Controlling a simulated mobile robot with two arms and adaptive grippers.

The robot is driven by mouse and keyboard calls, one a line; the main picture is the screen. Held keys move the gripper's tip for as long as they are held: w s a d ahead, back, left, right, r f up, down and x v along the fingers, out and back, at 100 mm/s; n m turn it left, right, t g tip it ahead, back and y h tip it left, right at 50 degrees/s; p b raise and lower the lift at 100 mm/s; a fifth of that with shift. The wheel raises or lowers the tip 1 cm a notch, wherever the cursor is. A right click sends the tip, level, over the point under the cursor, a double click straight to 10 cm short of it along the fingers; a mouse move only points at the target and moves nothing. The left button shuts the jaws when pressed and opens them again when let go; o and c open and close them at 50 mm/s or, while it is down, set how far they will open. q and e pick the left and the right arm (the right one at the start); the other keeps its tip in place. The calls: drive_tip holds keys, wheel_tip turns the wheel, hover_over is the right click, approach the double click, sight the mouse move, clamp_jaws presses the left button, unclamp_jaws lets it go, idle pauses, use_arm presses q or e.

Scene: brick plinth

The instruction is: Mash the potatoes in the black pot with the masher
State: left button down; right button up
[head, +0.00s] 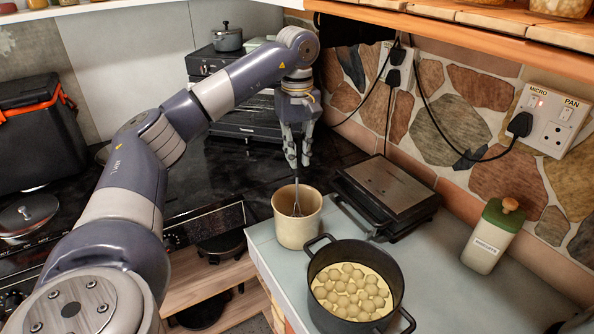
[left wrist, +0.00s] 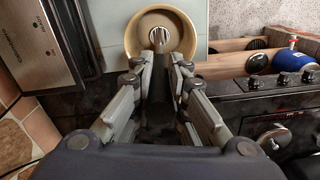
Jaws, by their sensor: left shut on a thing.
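The black pot (head: 394,268) stands on the pale counter at the bottom of the head view. It is filled with several round, pale potatoes (head: 350,290) that look whole. My left gripper (head: 298,162) points down above the cream crock (head: 297,232), behind and left of the pot. It is shut on the dark handle of the masher. The masher's wire-like head (head: 297,209) is inside the crock mouth; it also shows in the left wrist view (left wrist: 160,37). Its lower end is hidden by the crock wall. My right gripper is not in view.
A black appliance with a flat metal top (head: 390,186) stands right of the crock. A green-and-cream bottle (head: 492,236) stands near the stone wall. Plugs and cables hang from the sockets. The counter between pot and bottle is clear.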

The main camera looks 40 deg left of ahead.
sight(298, 134)
use_arm(q)
wheel_tip(298, 134, up, 5)
drive_tip(key=shift+f+p, duration=0.15)
drive_tip(key=shift+p, duration=0.2)
drive_tip(key=shift+r, duration=0.35)
wheel_tip(298, 134, up, 6)
drive_tip(key=p, duration=0.6)
drive_tip(key=shift+p, duration=0.35)
drive_tip(key=shift+f, duration=0.1)
